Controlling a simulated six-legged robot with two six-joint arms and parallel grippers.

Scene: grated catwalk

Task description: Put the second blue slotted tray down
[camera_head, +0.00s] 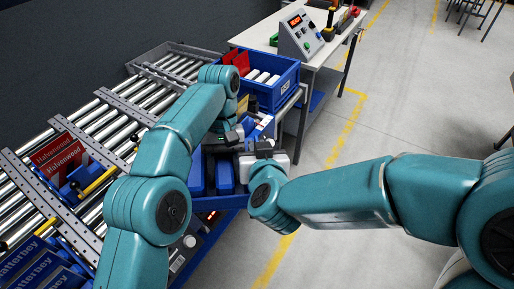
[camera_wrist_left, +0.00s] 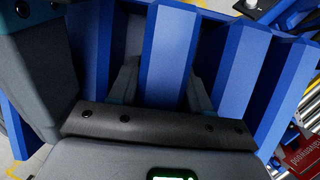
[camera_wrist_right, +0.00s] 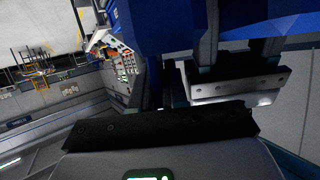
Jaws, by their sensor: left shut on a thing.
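A blue slotted tray (camera_head: 225,178) with upright slats is below my grippers in the head view, partly hidden by my arms. In the left wrist view its slats (camera_wrist_left: 168,50) fill most of the picture. My left gripper (camera_head: 238,135) is shut on one slat of this tray, a finger on each side. My right gripper (camera_head: 262,152) is beside the left one, at the tray's right end. In the right wrist view blue tray surface (camera_wrist_right: 180,22) is just beyond its dark fingers; their opening is unclear. Whether the tray rests on anything is hidden.
A roller conveyor (camera_head: 110,120) runs along the left, carrying red-labelled goods (camera_head: 60,155) and blue boxes (camera_head: 45,268). A blue crate (camera_head: 285,70) stands behind my grippers. A bench (camera_head: 330,50) holds a control box (camera_head: 298,36).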

